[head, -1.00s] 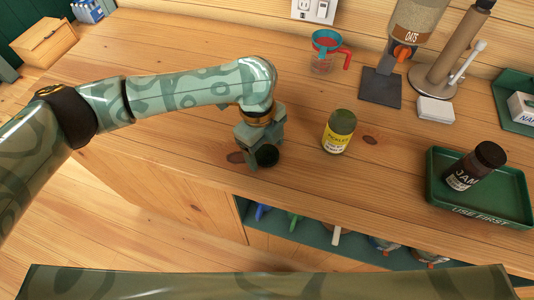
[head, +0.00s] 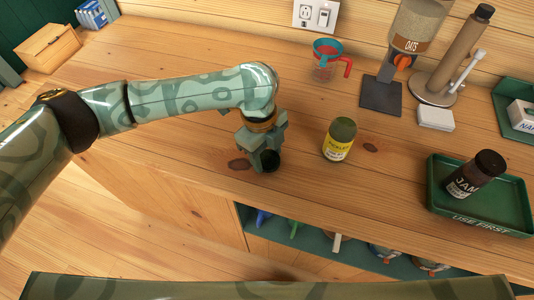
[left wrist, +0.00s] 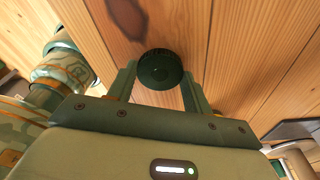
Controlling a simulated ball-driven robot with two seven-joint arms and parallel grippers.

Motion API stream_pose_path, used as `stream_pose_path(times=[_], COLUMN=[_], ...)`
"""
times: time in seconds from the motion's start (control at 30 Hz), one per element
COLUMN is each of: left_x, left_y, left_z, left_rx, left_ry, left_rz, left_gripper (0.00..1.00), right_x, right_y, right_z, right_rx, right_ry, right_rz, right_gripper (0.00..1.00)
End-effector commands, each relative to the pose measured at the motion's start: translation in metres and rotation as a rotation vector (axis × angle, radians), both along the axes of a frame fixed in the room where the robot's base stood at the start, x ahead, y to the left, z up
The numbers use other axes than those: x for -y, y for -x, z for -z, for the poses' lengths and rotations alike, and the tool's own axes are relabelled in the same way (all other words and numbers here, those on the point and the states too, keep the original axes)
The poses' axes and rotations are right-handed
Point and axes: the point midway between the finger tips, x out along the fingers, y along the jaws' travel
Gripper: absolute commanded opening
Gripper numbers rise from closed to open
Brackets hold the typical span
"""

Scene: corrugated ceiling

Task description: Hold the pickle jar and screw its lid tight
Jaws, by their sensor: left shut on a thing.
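The pickle jar (head: 338,146), with a yellow label and a dark green top, stands upright on the wooden counter (head: 190,100), right of my left gripper. My left gripper (head: 268,158) points down over the counter's front part, apart from the jar. It is shut on a dark round lid (head: 271,161). In the left wrist view, the ridged lid (left wrist: 160,69) sits between the fingertips of my left gripper (left wrist: 158,78). I cannot tell how far the lid is above the wood. My right gripper is not in view.
A green tray (head: 440,205) marked "USE FIRST" holds a jam jar (head: 475,175) at right. An oats dispenser (head: 410,45), a measuring cup (head: 327,60) and a white box (head: 435,118) stand behind. A shelf with utensils lies below the front edge.

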Motion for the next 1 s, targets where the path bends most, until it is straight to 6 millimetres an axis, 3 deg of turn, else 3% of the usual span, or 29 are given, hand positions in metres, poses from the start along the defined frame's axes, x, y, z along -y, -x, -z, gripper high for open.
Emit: stream_pose_path(times=[0.17,0.43,0.7,1.0], left_x=[0.001,0.015,0.033,0.04], left_y=[0.0,0.05,0.109,0.133], left_z=[-0.031,-0.092,-0.114,-0.123], left_rx=[0.004,0.005,0.002,0.0], left_ry=[0.001,0.002,0.0,0.0], left_rz=[0.0,0.005,0.005,0.0], left_gripper=[0.29,0.29,0.29,0.29], right_x=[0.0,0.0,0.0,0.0], right_y=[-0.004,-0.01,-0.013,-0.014], right_z=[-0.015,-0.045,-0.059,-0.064], right_rx=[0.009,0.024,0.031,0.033], right_ry=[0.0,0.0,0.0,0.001], right_rz=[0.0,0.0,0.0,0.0], right_gripper=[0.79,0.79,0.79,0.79])
